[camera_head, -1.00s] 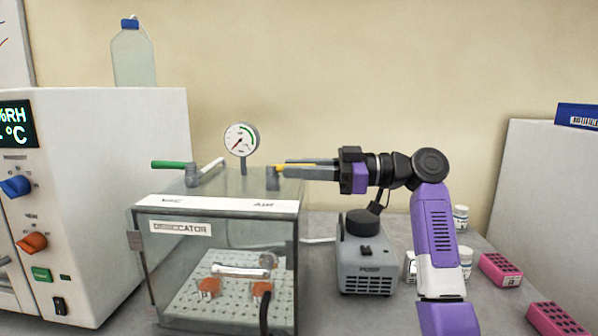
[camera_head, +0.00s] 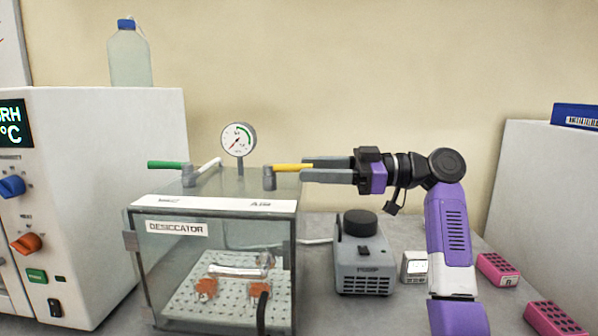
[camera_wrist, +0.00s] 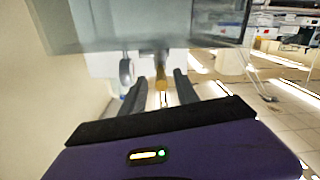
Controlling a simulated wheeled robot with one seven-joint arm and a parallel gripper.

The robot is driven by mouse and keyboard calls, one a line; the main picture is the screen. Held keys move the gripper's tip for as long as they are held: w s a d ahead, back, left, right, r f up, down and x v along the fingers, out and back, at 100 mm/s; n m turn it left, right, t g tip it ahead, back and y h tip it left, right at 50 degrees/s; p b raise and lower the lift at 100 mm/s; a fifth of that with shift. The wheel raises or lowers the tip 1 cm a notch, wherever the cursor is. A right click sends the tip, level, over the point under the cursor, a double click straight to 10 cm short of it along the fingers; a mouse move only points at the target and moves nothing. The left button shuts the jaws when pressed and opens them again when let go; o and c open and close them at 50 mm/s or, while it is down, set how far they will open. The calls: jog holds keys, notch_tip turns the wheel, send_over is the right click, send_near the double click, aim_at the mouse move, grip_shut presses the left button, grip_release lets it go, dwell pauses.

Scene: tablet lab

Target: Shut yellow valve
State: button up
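The yellow valve handle (camera_head: 292,167) sticks out to the right from a grey valve body (camera_head: 269,180) on top of the glass desiccator (camera_head: 163,253). My gripper (camera_head: 301,168) is right of it, pointing left, with its two grey fingers apart. The fingertips are level with the outer end of the handle; contact is not clear. The green valve handle (camera_head: 165,165) points left, beside a white tube.
A pressure gauge (camera_head: 239,140) stands between the two valves. A grey pump (camera_head: 363,262) sits on the bench below my gripper. A white cabinet (camera_head: 80,200) with dials is at left. Small pink racks (camera_head: 498,270) lie at right. The space above my gripper is clear.

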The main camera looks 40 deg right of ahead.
jog(key=shift+v, duration=1.9)
jog(key=shift+s, duration=0.1)
